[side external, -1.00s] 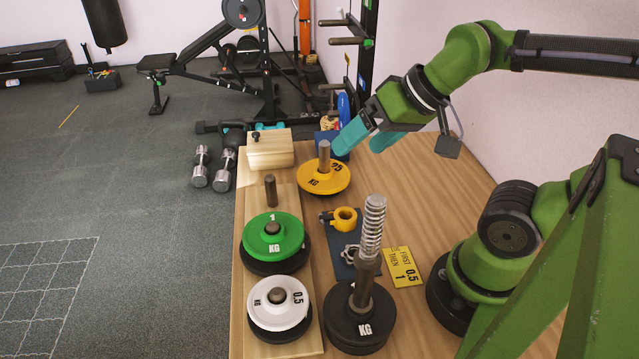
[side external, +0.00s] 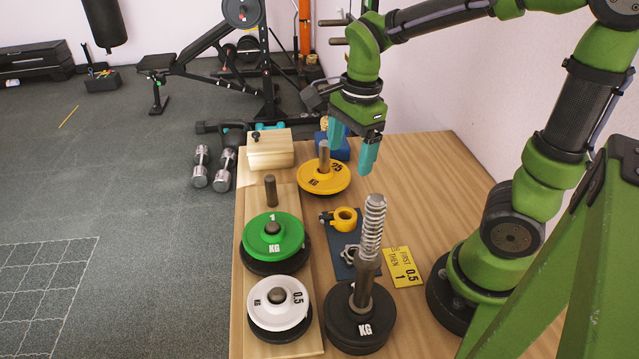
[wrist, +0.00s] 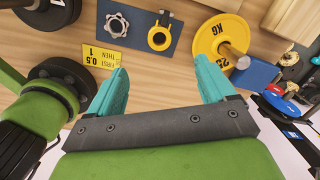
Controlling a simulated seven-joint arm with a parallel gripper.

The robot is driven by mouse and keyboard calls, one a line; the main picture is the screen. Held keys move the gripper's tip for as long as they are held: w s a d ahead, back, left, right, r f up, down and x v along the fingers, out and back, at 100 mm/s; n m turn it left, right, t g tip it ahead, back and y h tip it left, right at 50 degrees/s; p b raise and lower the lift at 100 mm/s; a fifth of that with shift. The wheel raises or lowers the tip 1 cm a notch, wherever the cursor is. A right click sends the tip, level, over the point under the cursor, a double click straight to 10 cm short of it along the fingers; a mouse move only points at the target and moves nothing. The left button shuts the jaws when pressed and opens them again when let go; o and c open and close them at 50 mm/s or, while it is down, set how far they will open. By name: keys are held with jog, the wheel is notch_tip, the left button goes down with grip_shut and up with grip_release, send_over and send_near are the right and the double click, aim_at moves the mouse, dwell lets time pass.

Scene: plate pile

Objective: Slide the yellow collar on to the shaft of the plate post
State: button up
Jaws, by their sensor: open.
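The yellow collar (side external: 345,218) lies on a dark blue mat (side external: 341,266) in the middle of the table. It also shows in the wrist view (wrist: 160,38), with its ring hole facing up. The plate post (side external: 365,293) stands upright nearer the camera, a dark plate at its foot and a spring round its upper shaft. My gripper (side external: 352,160) has teal fingers, is open and empty, and hangs above the table, behind the collar and beside the yellow plate.
A yellow plate (side external: 314,181) sits on a short post. A wooden rack (side external: 317,268) holds a green plate (side external: 264,242) and a white plate (side external: 288,313). A grey collar (wrist: 117,23) shares the mat. A yellow card (side external: 402,268) lies right. The table's back right is clear.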

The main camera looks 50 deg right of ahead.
jog(key=d+m, duration=0.1)
jog(key=m, duration=0.7)
send_over(346, 210)
jog(key=s, duration=0.1)
notch_tip(346, 210, down, 10)
jog(key=f, duration=0.1)
jog(key=shift+g, duration=0.4)
jog(key=shift+w+a+f, duration=0.1)
jog(key=shift+a+f, duration=0.15)
jog(key=shift+f, duration=0.7)
jog(key=shift+a+f, duration=0.2)
jog(key=shift+f, duration=0.7)
jog(key=shift+w+a+f, duration=0.1)
jog(key=shift+a+f, duration=0.15)
jog(key=shift+f, duration=0.7)
jog(key=c, duration=1.2)
